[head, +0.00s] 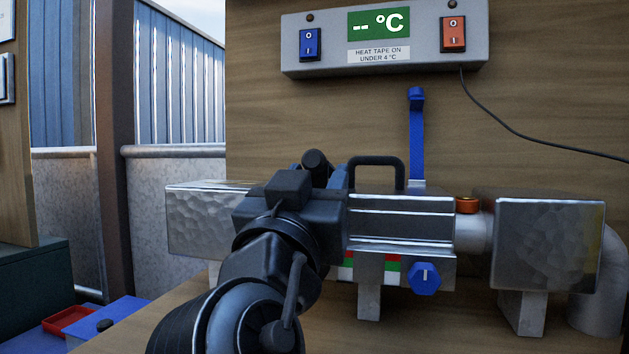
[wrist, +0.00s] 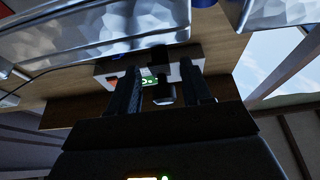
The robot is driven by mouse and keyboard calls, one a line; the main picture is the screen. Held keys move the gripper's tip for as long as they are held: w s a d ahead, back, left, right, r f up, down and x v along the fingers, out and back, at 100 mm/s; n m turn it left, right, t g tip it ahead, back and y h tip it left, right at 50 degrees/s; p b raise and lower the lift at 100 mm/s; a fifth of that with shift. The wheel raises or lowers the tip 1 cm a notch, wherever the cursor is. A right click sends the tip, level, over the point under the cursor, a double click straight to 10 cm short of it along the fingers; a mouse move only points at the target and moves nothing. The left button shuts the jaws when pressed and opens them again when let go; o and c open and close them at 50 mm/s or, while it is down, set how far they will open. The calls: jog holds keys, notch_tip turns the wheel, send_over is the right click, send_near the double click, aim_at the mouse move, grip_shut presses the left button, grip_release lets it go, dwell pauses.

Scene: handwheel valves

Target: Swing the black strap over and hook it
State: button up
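My gripper (wrist: 161,70) shows in the wrist view with its two dark fingers apart. A small dark piece (wrist: 163,92) shows between them; it may be the black strap's end, and I cannot tell whether the fingers touch it. In the head view my dark wrist covers the left part of the metal pipe cover (head: 400,204), and no black strap can be made out clearly there. A blue strap (head: 417,140) stands upright behind the cover. A black handle (head: 376,161) arches above the cover, right of my wrist. Any hook for the black strap is hidden or unclear.
A control box (head: 385,40) with blue and orange switches hangs on the wooden wall above. Dented metal boxes stand left (head: 205,225) and right (head: 548,245) of the cover. A blue knob (head: 425,279) sits below its front. A red tray (head: 68,320) lies at lower left.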

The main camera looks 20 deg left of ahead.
jog(key=shift+o, duration=0.3)
jog(key=shift+s+r, duration=0.1)
jog(key=shift+s, duration=0.15)
jog(key=v, duration=0.7)
jog(key=shift+s+f+p, duration=0.15)
jog(key=shift+f+p, duration=0.1)
jog(key=shift+p, duration=0.1)
